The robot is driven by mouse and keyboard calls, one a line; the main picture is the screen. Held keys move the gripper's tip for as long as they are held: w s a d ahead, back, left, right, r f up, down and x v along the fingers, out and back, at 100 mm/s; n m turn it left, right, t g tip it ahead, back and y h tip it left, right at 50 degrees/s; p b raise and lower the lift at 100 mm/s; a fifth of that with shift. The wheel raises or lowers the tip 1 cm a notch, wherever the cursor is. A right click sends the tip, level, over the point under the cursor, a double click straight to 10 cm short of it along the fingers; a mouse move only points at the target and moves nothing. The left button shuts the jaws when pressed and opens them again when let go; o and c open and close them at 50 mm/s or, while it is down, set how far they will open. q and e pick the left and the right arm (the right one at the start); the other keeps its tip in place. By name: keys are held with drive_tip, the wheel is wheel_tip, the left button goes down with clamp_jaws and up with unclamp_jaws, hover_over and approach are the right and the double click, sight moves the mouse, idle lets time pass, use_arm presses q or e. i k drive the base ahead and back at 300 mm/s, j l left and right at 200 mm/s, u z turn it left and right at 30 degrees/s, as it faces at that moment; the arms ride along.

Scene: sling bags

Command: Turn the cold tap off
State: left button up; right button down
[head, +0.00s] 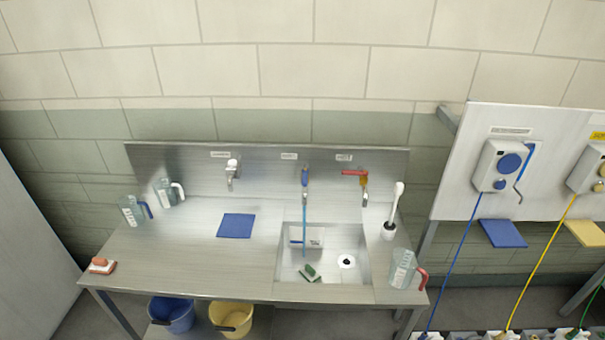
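The cold tap (305,178) has a blue handle and sits on the steel backsplash above the sink (279,262). Its handle looks upright, in line with the spout. A thin blue stream of water (304,225) runs from it down into the sink. The other sink tap (355,174), to its right, has a red lever lying sideways, and no stream shows under it. Small labels sit above the taps, too small to read. Neither of my grippers is in view.
A plain metal tap (232,172) is further left. Blue (172,315) and yellow (232,318) buckets are below. A dispenser panel (545,135) is at right.

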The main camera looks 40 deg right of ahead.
sight(305, 171)
drive_tip(key=z, duration=1.5)
